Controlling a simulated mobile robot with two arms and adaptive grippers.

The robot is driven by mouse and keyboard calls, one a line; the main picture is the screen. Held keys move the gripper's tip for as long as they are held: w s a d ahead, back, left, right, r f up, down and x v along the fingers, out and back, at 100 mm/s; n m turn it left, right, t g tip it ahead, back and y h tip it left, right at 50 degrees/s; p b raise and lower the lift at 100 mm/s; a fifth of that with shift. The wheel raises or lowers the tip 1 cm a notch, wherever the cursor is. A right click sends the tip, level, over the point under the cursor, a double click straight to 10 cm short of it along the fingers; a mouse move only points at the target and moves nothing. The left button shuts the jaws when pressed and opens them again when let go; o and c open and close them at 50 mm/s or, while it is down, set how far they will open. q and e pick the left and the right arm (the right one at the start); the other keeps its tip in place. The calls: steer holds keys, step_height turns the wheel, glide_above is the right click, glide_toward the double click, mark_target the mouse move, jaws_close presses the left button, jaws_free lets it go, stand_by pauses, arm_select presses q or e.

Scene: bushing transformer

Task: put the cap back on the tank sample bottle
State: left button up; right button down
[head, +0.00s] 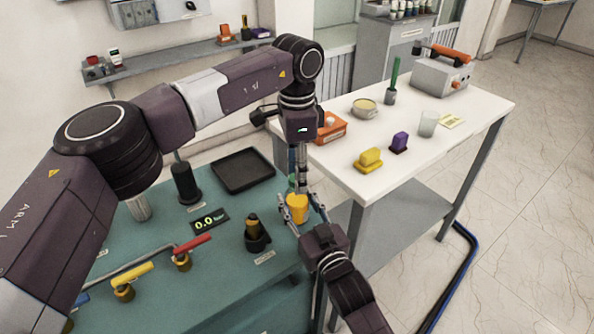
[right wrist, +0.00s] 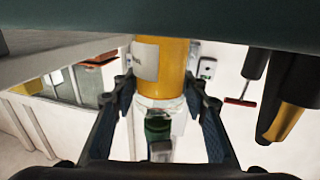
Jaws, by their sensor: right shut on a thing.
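The yellow sample bottle (head: 298,208) is between the fingers of my right gripper (head: 305,212), near the right edge of the green bench. My right gripper is shut on it; the right wrist view, upside down, shows the bottle (right wrist: 174,75) with a pale label between the fingers. A green piece (right wrist: 158,128), which looks like the cap, lines up with the bottle's pale neck end. A bit of green (head: 291,183) shows above the bottle in the head view. My left gripper (head: 301,182) points down just above the bottle. Its grip and the cap's seating are unclear.
The green bench (head: 215,268) holds a black tray (head: 243,170), a gauge reading 0.0 (head: 209,221), a dark valve (head: 256,235), and red and yellow handles. The white table (head: 437,150) at right carries an orange box (head: 330,127), a glass (head: 428,123) and small blocks. Open floor lies at right.

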arm_select(q)
jaws_close()
steer(key=m, duration=0.6)
steer(key=shift+m, duration=0.3)
steer(key=m, duration=3.1)
steer(key=shift+f, duration=0.1)
steer(key=m, duration=1.2)
steer(key=shift+m, duration=0.4)
steer(key=shift+o, duration=0.9)
jaws_free()
